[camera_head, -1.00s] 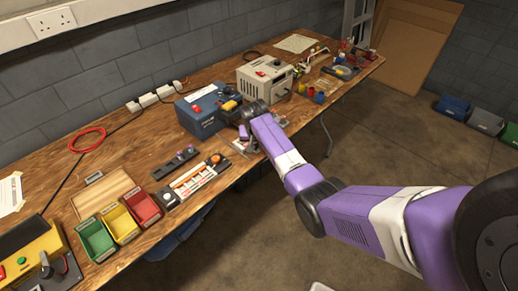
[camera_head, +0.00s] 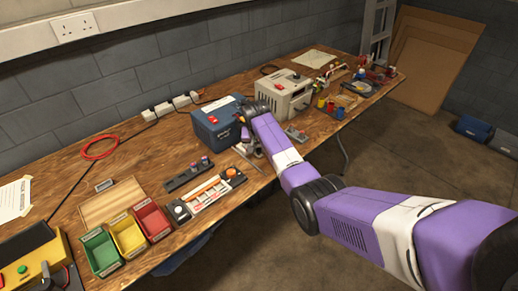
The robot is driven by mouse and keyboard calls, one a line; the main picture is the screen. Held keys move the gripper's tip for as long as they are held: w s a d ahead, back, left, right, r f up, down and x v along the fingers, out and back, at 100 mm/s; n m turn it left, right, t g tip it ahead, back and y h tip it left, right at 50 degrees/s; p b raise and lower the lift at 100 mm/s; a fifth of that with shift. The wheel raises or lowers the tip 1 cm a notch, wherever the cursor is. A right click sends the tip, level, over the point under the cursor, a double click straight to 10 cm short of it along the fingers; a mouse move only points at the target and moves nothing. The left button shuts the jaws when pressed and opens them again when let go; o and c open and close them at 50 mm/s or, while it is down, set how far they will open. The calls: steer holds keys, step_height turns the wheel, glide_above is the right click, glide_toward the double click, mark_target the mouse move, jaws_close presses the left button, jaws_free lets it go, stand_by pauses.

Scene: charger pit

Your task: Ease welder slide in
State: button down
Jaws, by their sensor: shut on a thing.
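The jaws are shut on a small part there, which the wrist and fingers mostly hide. I cannot tell that part's shape or how far in it sits. A metal plate or stand (camera_head: 247,157) shows just below the gripper.
A beige powered unit (camera_head: 285,92) stands close to the right of the blue box. In front lie a black strip with knobs (camera_head: 188,175) and a tray with orange parts (camera_head: 207,196). Green, yellow and red bins (camera_head: 127,235) are at left. Bare bench lies left of the box.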

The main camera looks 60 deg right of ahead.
steer(key=c, duration=1.3)
jaws_free()
steer(key=shift+w+d, duration=0.1)
steer(key=shift+w, duration=0.15)
steer(key=shift+o, duration=0.2)
steer(key=shift+s+r, duration=0.1)
steer(key=v, duration=0.7)
steer(key=shift+r, duration=0.2)
steer(key=shift+s, duration=0.1)
